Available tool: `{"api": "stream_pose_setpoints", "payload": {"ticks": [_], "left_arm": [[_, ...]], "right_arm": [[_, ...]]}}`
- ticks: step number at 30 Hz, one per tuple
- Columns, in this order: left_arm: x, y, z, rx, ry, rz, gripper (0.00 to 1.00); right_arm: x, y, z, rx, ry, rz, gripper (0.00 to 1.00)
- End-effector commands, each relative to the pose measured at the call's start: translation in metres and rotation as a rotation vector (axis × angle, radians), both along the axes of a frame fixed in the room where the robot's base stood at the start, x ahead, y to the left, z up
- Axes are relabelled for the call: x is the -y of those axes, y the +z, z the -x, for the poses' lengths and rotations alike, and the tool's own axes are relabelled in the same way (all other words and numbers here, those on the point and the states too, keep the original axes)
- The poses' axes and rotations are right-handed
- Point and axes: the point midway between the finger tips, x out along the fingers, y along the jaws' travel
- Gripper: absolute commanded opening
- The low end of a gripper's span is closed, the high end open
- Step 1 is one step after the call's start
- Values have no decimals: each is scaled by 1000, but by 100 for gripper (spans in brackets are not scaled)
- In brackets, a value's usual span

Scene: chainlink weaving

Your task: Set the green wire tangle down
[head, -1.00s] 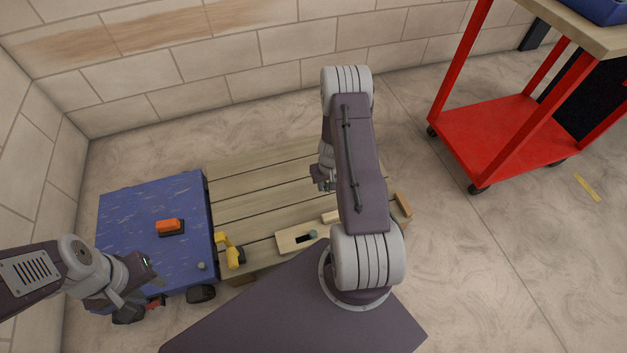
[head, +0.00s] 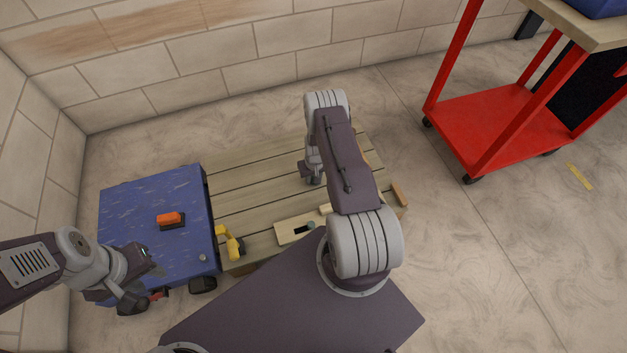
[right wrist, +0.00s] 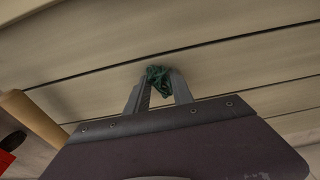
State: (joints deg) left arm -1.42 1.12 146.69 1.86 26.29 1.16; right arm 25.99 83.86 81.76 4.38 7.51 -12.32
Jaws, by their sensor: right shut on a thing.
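The green wire tangle (right wrist: 158,80) is a small dark green clump between the fingertips of my right gripper (right wrist: 160,88) in the right wrist view. The gripper is shut on it, over the wooden slats. I cannot tell whether the tangle touches the slats. In the head view my right gripper (head: 313,180) points down over the slatted wooden top (head: 260,185), and the tangle is hidden there. My left gripper (head: 145,280) is at the lower left, by the front edge of the blue surface; its jaw opening is unclear.
The blue surface (head: 140,210) carries an orange-topped block (head: 170,218). A yellow tool (head: 231,243) and a wooden tool (head: 294,230) lie along the near edge of the slats. The slats' back left is clear. A red cart (head: 500,130) stands at right.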

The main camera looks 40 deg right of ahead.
Motion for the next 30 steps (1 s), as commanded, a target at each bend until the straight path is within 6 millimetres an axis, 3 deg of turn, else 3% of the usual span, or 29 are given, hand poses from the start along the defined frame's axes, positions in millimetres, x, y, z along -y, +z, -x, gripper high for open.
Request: {"api": "stream_pose_setpoints", "payload": {"ticks": [7,8,10,20,23,30], "left_arm": [[0,-1,0,1,0,0,36],[0,-1,0,1,0,0,36],[0,0,0,1,0,0,36],[0,4,0,1,0,0,36],[0,15,0,1,0,0,36],[0,52,0,1,0,0,36]], "right_arm": [[0,-2,0,0,0,0,0],[0,-2,0,0,0,0,31],[0,-1,0,0,0,0,50],[0,3,0,0,0,0,50],[0,20,1,1,0,0,50],[-3,85,8,0,0,0,50]]}}
